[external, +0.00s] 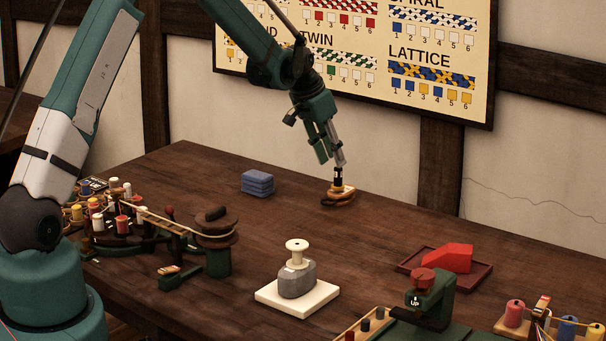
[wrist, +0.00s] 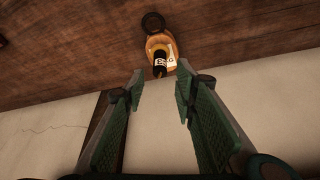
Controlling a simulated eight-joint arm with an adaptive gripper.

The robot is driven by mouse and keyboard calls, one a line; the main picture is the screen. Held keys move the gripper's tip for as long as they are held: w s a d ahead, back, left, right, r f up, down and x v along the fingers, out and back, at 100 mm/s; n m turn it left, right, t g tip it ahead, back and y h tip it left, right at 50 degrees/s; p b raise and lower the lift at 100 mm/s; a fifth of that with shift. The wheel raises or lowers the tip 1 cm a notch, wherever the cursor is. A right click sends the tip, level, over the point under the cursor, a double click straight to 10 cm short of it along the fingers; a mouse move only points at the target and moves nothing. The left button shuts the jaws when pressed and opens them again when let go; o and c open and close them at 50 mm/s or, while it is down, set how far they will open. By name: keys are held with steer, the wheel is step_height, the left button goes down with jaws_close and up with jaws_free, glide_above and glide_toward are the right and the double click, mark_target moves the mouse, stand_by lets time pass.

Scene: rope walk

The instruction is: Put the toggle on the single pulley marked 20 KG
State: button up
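A small orange-brown wooden block (external: 340,195), which looks like a pulley, lies at the back of the table under my gripper (external: 336,158). A short dark piece (external: 338,181) with pale marking stands on or just above it; it may be the toggle. In the wrist view, the wooden block (wrist: 169,41) shows a pale label and the dark piece (wrist: 159,63) beyond my fingertips (wrist: 160,82). The fingers are apart with nothing between them. The label's writing is too small to read, so I cannot confirm 20 KG.
A blue stack (external: 257,182) lies left of the block. A grey weight with a pale spool (external: 297,275) stands on a white plate in front. A red wedge (external: 449,258) sits in a tray at right. Spools and a winding rig (external: 215,225) fill the left side.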

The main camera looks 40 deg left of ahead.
steer(key=v, duration=0.6)
steer(key=shift+r, duration=0.2)
steer(key=shift+s, duration=0.15)
steer(key=shift+s+r, duration=0.1)
stand_by(0.4)
steer(key=s+d+r+n+t, duration=0.1)
steer(key=s+r, duration=0.9)
steer(key=s, duration=0.3)
steer(key=s+d+r+n, duration=0.1)
steer(key=s+d+r, duration=0.1)
steer(key=s+r, duration=1)
steer(key=s+f+t, duration=0.1)
steer(key=s+f, duration=0.1)
steer(key=s, duration=1.3)
steer(key=s+f+n+t+y, duration=0.1)
steer(key=s+f, duration=0.2)
steer(key=s, duration=1.2)
steer(key=shift+d+n, duration=0.2)
steer(key=shift+n, duration=0.1)
